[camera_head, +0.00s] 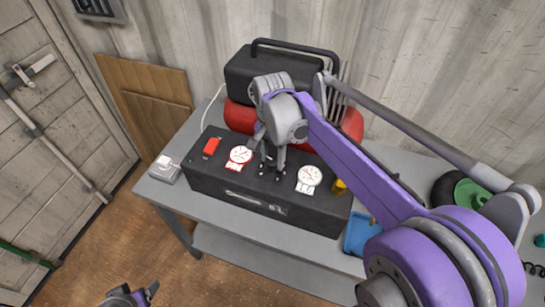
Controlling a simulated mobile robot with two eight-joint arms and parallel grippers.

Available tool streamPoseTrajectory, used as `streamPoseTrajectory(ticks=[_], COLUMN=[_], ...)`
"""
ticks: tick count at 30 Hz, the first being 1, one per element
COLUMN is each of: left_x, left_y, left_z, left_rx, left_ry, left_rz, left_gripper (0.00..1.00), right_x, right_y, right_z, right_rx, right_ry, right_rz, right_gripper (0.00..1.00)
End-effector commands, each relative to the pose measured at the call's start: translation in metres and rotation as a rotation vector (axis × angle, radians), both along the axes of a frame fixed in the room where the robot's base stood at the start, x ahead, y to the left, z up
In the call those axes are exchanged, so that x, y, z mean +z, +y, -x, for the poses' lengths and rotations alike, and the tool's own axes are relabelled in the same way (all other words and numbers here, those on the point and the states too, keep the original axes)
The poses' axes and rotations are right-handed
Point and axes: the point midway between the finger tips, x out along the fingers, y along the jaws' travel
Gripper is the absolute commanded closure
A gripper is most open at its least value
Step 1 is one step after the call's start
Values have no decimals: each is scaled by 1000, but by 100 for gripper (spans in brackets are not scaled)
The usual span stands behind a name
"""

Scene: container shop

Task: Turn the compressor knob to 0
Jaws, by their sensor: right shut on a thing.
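The compressor's black control box (245,200) sits on a grey table. Its top carries a white gauge with a red rim (240,156), another white gauge (309,177) and a red switch (211,146). My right gripper (271,168) reaches down from above between the two gauges and is shut on the knob there. The gripper's fingers hide most of the knob, so its setting cannot be read. My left gripper (134,294) shows only partly at the bottom edge, over the floor, away from the compressor; its opening is unclear.
A red tank (239,117) and a black motor housing (282,66) stand behind the control box. A grey box with a white plug (165,167) is at the table's left end. A blue container (359,236) and a green reel (470,195) are to the right.

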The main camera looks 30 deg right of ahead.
Motion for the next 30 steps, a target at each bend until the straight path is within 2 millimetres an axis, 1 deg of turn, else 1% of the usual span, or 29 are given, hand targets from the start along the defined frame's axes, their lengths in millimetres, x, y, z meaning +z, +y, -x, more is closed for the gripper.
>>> streamPoseTrajectory(ticks=[21,30], left_x=[-2,-3], left_y=[0,0], left_z=[1,1], left_rx=[0,0], left_ry=[2,2], left_rz=[0,0], left_gripper=[25,25], right_x=[1,1], right_y=[0,0], right_z=[0,0], right_rx=[676,901], right_ry=[-1,0], right_rz=[0,1], right_gripper=[100,100])
